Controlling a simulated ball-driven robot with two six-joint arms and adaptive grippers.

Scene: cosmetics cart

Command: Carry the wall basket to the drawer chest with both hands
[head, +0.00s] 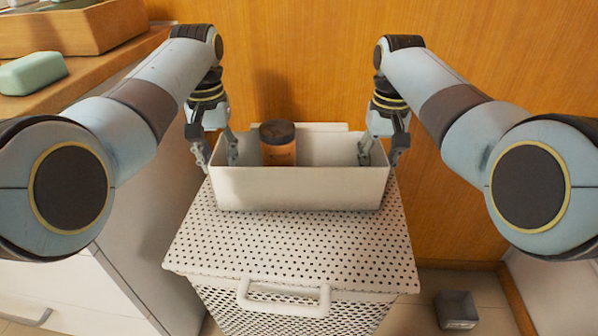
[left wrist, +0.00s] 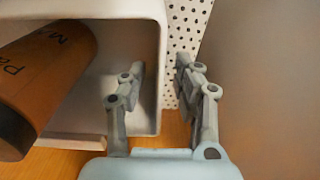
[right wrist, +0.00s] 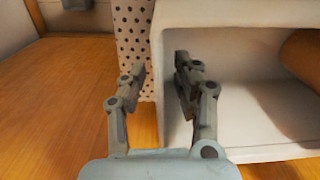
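The wall basket (head: 300,188) is a cream open box resting on top of a perforated white cart (head: 290,240). A brown jar with a dark lid (head: 278,143) stands inside it. My left gripper (head: 216,153) is at the basket's left end, one finger inside and one outside the end wall. The left wrist view shows its fingers (left wrist: 160,80) apart, with gaps beside the wall. My right gripper (head: 382,153) straddles the right end wall the same way. The right wrist view shows its fingers (right wrist: 160,75) apart around the wall.
A white drawer chest (head: 150,190) with a wooden top stands at the left. A green soap-like block (head: 33,73) and a wooden box (head: 75,25) are on it. A wooden wall is behind the basket. A grey block (head: 456,310) lies on the floor at right.

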